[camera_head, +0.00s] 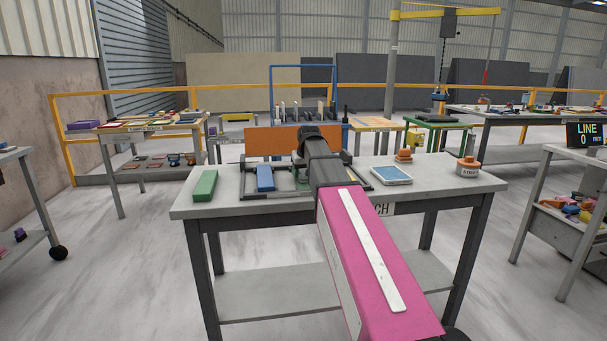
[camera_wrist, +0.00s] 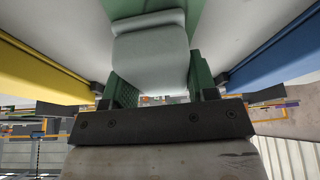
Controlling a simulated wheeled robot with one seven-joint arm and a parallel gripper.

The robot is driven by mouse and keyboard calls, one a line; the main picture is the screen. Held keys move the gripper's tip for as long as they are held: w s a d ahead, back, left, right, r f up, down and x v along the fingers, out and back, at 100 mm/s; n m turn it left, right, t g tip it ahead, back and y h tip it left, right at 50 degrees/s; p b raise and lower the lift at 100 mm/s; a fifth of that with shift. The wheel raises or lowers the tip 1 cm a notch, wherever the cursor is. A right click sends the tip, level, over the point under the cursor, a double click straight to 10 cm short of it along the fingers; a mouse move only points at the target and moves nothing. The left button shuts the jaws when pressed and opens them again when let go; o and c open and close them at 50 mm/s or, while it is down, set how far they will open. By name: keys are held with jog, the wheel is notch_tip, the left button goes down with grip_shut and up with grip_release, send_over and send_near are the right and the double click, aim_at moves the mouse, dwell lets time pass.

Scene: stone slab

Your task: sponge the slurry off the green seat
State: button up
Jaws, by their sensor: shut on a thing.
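My gripper (camera_wrist: 157,82) is shut on a pale grey block (camera_wrist: 150,45), which looks like the sponge, between its green-faced fingers in the wrist view. A green surface (camera_wrist: 207,12), probably the green seat, lies just beyond the block at the top of that view. I cannot tell whether the block touches it. No slurry can be made out on the part that shows.
A blue block (camera_head: 265,178) is in the frame, left of my arm, before an orange panel (camera_head: 265,142). A green block (camera_head: 204,186) lies at the bench's left. Yellow (camera_wrist: 45,55) and blue (camera_wrist: 270,45) bars flank my gripper.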

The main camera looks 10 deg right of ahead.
jog(key=shift+w, duration=2.05)
jog(key=shift+w+f, duration=0.1)
jog(key=shift+w, duration=1.7)
jog(key=shift+r, duration=3)
jog(key=shift+r, duration=0.15)
notch_tip(320, 180, up, 3)
jog(key=shift+f, duration=0.15)
